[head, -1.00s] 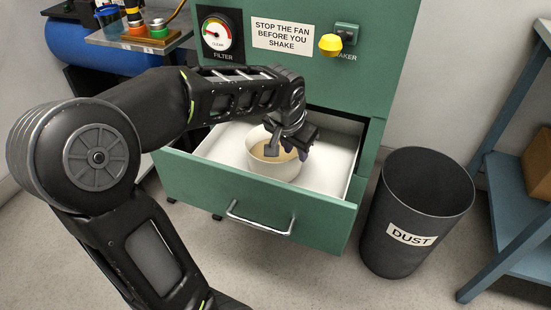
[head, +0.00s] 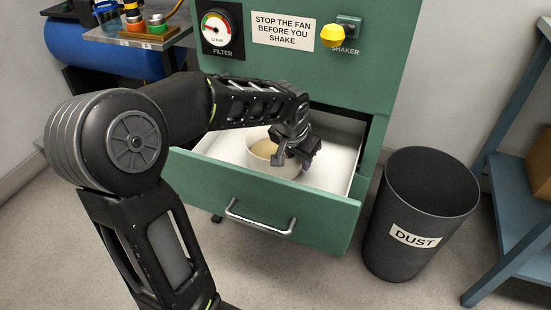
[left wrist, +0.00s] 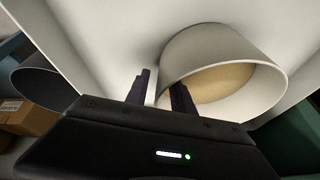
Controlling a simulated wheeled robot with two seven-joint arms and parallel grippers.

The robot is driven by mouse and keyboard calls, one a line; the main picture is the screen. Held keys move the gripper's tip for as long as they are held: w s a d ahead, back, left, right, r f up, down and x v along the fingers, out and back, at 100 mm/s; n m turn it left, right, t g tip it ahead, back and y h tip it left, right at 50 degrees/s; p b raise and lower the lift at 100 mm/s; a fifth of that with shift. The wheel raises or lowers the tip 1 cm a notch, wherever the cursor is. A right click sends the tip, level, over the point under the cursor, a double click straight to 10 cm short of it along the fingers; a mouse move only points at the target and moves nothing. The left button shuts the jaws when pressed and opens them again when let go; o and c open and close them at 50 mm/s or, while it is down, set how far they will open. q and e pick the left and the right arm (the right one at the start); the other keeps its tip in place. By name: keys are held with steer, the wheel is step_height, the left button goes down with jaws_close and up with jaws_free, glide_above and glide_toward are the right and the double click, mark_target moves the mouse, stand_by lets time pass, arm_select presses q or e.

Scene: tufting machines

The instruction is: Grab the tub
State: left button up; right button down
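The tub (head: 262,164) is a round cream container with tan contents, standing upright in the open drawer (head: 260,203) of the green machine. My left gripper (head: 294,162) is over the tub's right side, one finger over its mouth and the other outside the wall. In the left wrist view, the tub (left wrist: 200,52) lies at the right and its rim passes between the two fingers (left wrist: 162,92). The fingers are apart, with a gap beside the wall. My right gripper is not in view.
A dark dust bin (head: 415,225) stands right of the drawer, and a blue shelf frame (head: 510,200) is at the far right. The machine front (head: 365,75) with a yellow knob (head: 332,36) rises behind the drawer. The drawer floor right of the tub is clear.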

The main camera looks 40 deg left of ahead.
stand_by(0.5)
arm_select(q)
jaws_close()
stand_by(1.3)
